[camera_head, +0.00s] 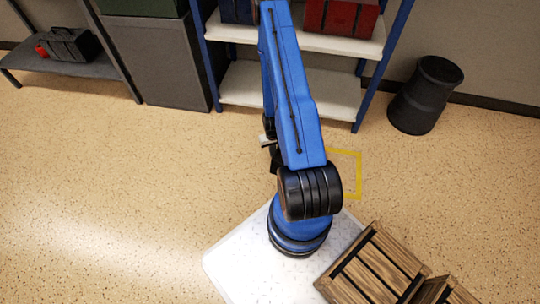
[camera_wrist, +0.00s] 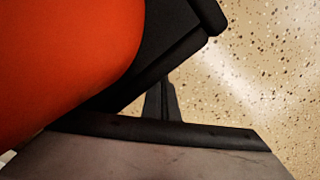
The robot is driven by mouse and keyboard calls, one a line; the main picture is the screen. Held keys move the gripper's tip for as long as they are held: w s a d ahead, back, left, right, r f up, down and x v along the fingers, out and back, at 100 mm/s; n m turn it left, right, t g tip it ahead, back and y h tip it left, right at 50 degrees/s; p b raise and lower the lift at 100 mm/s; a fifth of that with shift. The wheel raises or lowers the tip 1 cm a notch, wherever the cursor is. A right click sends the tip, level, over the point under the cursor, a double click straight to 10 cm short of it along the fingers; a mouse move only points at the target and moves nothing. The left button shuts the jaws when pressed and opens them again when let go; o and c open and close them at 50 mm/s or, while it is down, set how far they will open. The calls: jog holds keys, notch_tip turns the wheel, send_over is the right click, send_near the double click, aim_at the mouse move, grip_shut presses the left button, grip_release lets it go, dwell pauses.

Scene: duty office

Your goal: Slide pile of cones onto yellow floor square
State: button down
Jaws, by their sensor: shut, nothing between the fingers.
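The pile of cones shows in the wrist view as a large orange-red body (camera_wrist: 60,60) on a black base (camera_wrist: 180,38), close to the camera and cut off by the frame. How many cones are stacked cannot be told. My gripper (camera_wrist: 162,92) is shut and empty, its dark fingers beside the base's lower edge; whether they touch it cannot be told. In the head view my blue arm hides the pile and most of the gripper. The yellow floor square (camera_head: 359,176) is an outline on the floor right of my arm, its left part hidden.
A blue-framed shelf (camera_head: 245,85) with boxes stands behind my arm. A black bin (camera_head: 425,95) stands at the right, wooden crates (camera_head: 375,265) at the lower right. A grey cabinet (camera_head: 160,65) and a low bench (camera_head: 70,68) are at the left. The left floor is clear.

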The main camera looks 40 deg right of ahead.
jog(key=shift+s+d, duration=2.4)
jog(key=shift+s, duration=0.8)
jog(key=shift+s+d, duration=2.35)
jog(key=shift+s, duration=0.85)
jog(key=shift+s+d, duration=2.4)
jog(key=shift+s, duration=0.8)
jog(key=shift+w, duration=0.1)
jog(key=shift+w+a, duration=0.6)
jog(key=shift+w, duration=0.2)
jog(key=shift+w+a, duration=0.6)
jog(key=shift+w, duration=0.15)
jog(key=shift+r, duration=7)
